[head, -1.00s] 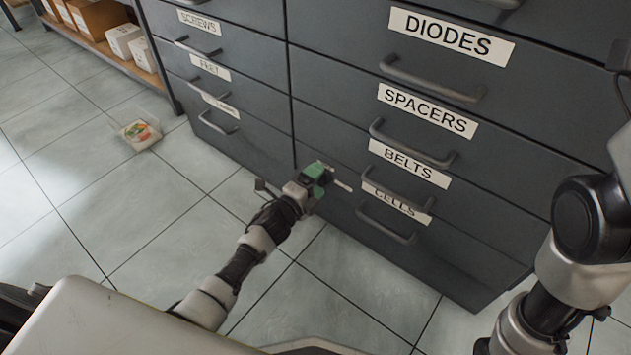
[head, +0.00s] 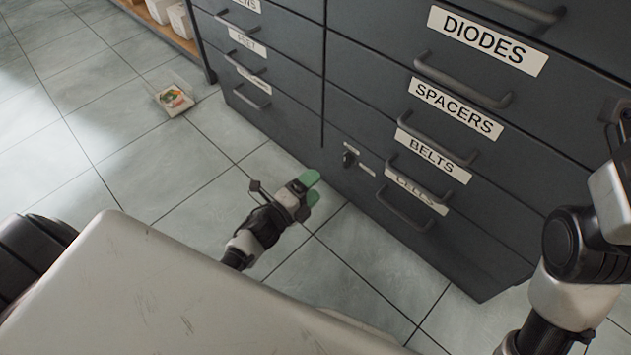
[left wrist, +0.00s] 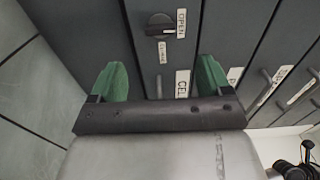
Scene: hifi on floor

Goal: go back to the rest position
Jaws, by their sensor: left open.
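My left gripper (head: 312,188) has green fingertips and is open and empty, low in front of the dark grey drawer cabinet (head: 365,115). A black rotary knob (head: 349,158) sits on the cabinet front, beyond the fingertips and apart from them. In the left wrist view the knob (left wrist: 160,26) shows beyond the gap between the green fingers (left wrist: 160,80), with an "OPEN" label beside it. My right arm stands at the right edge of the head view; its gripper is not clearly seen.
Labelled drawers with bar handles, such as DIODES (head: 488,42) and BELTS (head: 432,156), look shut. A small clear tray with colourful contents (head: 173,98) lies on the tiled floor. A shelf with white boxes (head: 170,14) is at upper left. Floor left of the cabinet is mostly clear.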

